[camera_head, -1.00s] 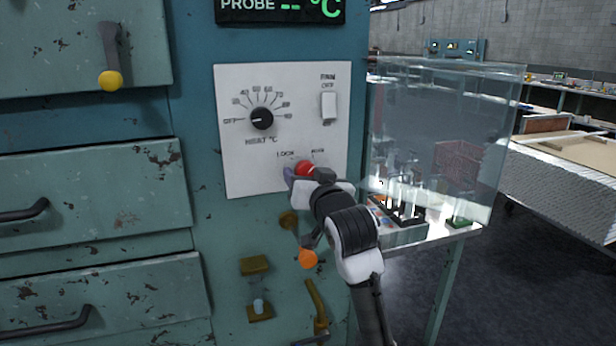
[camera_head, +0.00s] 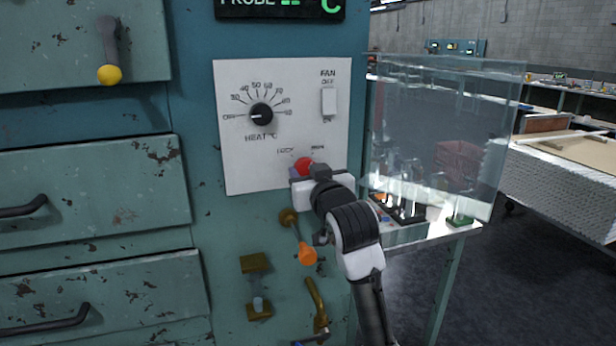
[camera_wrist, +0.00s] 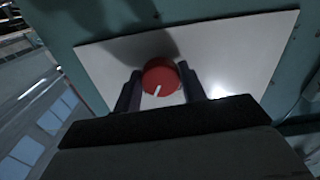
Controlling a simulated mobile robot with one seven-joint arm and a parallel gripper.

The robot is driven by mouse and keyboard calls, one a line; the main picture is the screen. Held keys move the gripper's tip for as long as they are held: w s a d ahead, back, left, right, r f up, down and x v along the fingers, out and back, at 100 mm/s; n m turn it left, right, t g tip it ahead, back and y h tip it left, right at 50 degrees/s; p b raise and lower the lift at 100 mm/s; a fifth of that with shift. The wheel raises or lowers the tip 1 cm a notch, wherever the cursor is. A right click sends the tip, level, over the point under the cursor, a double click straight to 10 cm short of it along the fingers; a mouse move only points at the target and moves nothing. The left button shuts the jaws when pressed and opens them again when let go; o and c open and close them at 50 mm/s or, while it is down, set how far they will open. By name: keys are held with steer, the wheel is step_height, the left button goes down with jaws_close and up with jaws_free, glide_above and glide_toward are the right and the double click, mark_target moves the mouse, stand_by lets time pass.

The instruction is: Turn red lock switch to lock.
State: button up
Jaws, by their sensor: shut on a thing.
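The red lock switch (camera_head: 304,165) is a round knob low on the white control panel (camera_head: 235,165). Two labels stand above it, the left one reading roughly LOCK; the right one is blurred. My gripper (camera_head: 308,176) reaches it from below right and hides its lower part. In the wrist view the red knob (camera_wrist: 160,72) sits between the two dark fingers of my gripper (camera_wrist: 161,88), which are closed on its sides. A white pointer line on the knob points down and slightly left in that view.
A black heat dial (camera_head: 261,114) and a white fan switch (camera_head: 329,102) are above on the panel. An orange-handled lever (camera_head: 306,255) and brass fittings (camera_head: 256,286) sit below. A clear glass case (camera_head: 445,130) stands close on the right.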

steer(key=n+b, duration=0.1)
steer(key=n, duration=0.3)
steer(key=shift+d+n+b, duration=0.1)
steer(key=shift+n+b, duration=0.2)
steer(key=shift+n, duration=0.1)
steer(key=n+b, duration=0.3)
steer(key=n, duration=0.7)
steer(key=shift+r, duration=0.1)
steer(key=shift+n, duration=0.3)
steer(key=o, duration=1)
steer(key=shift+d, duration=0.1)
steer(key=b+v, duration=0.2)
steer(key=v, duration=1.1)
steer(key=shift+s+d+r, duration=0.1)
steer(key=shift+s, duration=0.25)
